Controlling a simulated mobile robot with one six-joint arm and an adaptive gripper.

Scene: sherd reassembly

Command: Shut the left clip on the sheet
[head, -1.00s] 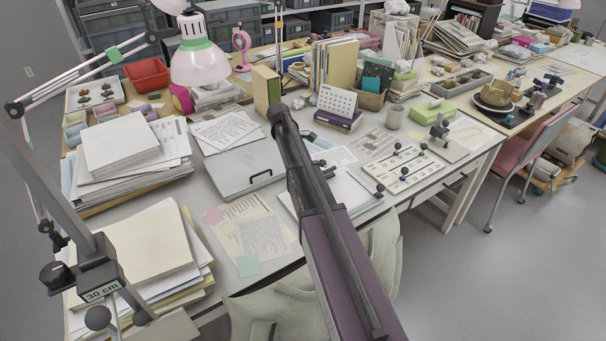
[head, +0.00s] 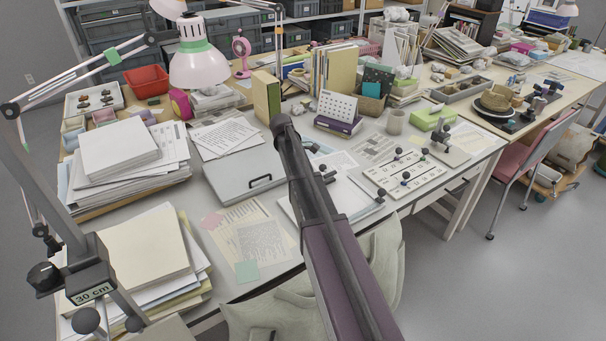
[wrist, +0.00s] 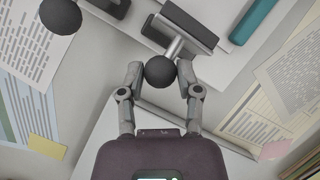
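In the wrist view my gripper (wrist: 160,72) is open, its two fingers on either side of the dark ball knob (wrist: 160,72) of a clip. Gaps show between the knob and the fingertips. The knob sits on a pale metal lever that runs to the clip's dark bar (wrist: 188,22). From the papers around it, this appears to be the left clip. Another ball knob (wrist: 61,15) shows at the upper left. In the head view my arm hides the gripper and part of the white board (head: 352,203). A dark clip (head: 379,197) stands at the board's right edge.
A board with several dark knobs (head: 405,176) lies to the right. A grey case with a handle (head: 243,182) and loose papers (head: 250,237) lie to the left. Paper stacks (head: 140,255) and a lamp (head: 198,65) stand farther left. A chair (head: 540,150) is at the right.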

